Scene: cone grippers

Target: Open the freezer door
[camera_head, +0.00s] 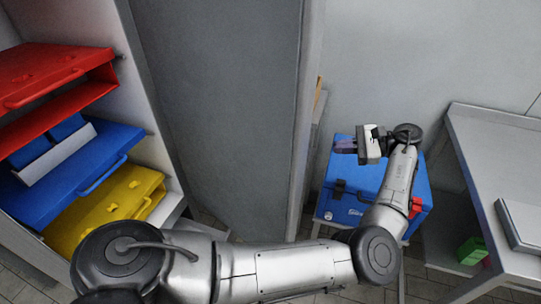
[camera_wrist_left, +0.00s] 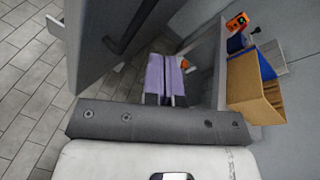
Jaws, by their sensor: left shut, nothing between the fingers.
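The freezer shows as a tall grey cabinet (camera_head: 220,100) in the middle of the head view. In the left wrist view, a grey door panel (camera_wrist_left: 95,55) carries a dark bar handle (camera_wrist_left: 130,25). I cannot tell whether the door stands ajar. My left gripper (camera_head: 340,146) is to the right of the cabinet's edge and points left toward it, above a blue box. In the wrist view, its purple fingers (camera_wrist_left: 165,75) are together and empty, to the right of and below the handle. My right gripper is not in view.
A shelf with red, blue and yellow cases (camera_head: 110,205) stands at the left. A blue box (camera_head: 350,190) is below my left gripper, and a grey bench (camera_head: 500,150) stands at the right. A cardboard box (camera_wrist_left: 250,90) is right of the fingers. Tiled floor (camera_wrist_left: 30,90) is clear.

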